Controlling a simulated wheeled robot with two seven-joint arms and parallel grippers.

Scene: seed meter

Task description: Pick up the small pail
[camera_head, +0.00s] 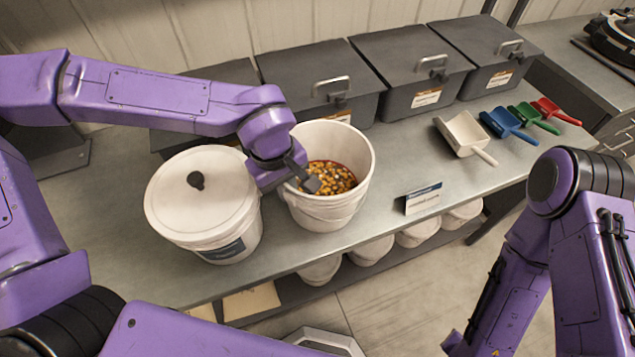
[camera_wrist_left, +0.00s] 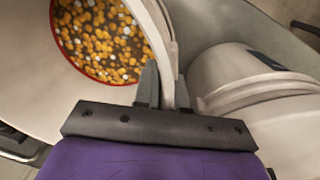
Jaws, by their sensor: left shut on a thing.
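The small white pail (camera_head: 329,213) stands open on the metal counter, with orange, yellow and white seeds inside. It also shows in the left wrist view (camera_wrist_left: 25,85), its seeds in the upper left. My left gripper (camera_head: 309,181) is shut on the pail's rim on its left side, one finger inside and one outside. In the left wrist view, the fingers (camera_wrist_left: 163,88) pinch the rim wall. The pail looks upright; I cannot tell whether it touches the counter. My right arm is at the right of the head view, but its gripper fingers are not visible.
A lidded white bucket (camera_head: 203,200) stands just left of the pail. Grey lidded bins (camera_head: 320,75) line the back wall. A white scoop (camera_head: 464,134) and coloured scoops (camera_head: 507,123) lie to the right. A small label card (camera_head: 423,199) stands near the front edge. More white pails (camera_head: 418,232) sit below.

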